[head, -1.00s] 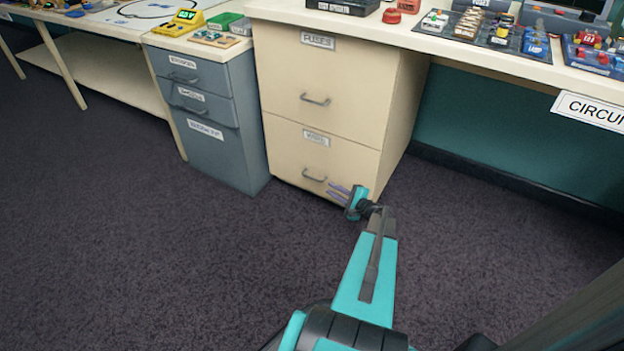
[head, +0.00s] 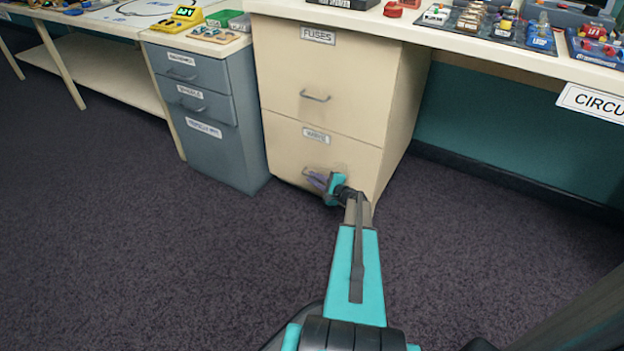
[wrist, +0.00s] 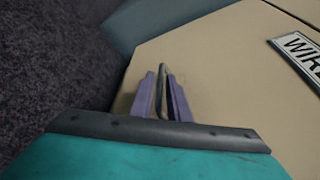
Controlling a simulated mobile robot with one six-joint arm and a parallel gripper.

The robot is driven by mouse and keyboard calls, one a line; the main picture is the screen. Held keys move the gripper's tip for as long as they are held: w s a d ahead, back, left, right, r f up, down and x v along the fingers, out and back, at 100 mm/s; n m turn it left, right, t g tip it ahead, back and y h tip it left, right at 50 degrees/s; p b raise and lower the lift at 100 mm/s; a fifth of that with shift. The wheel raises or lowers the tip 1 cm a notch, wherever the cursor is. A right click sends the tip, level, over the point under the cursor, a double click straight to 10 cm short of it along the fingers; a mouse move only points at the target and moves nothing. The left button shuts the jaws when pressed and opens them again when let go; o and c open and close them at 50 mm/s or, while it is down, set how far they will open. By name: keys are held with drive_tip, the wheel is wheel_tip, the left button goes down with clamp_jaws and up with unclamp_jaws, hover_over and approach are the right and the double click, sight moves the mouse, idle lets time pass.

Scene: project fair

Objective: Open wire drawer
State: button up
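The wire drawer (head: 285,150) is the lower cream drawer of a two-drawer cabinet, and it is shut. Its label (head: 316,135) also shows at the right of the wrist view (wrist: 300,55). My gripper (head: 316,180) is at the drawer's grey handle, hiding most of it in the head view. In the wrist view, my gripper's purple fingers (wrist: 161,95) stand apart, one on each side of the handle (wrist: 161,90). A dark gap shows between the handle and the right finger.
The fuses drawer (head: 320,80) above is shut. A grey-blue cabinet (head: 213,140) with shut drawers stands close on the left. A worktop with kits (head: 500,27) runs above. Open dark carpet (head: 150,260) lies in front.

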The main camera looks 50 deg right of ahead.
drive_tip(key=shift+w+f, duration=0.1)
drive_tip(key=shift+w, duration=0.6)
clamp_jaws()
drive_tip(key=shift+d, duration=0.2)
idle(0.9)
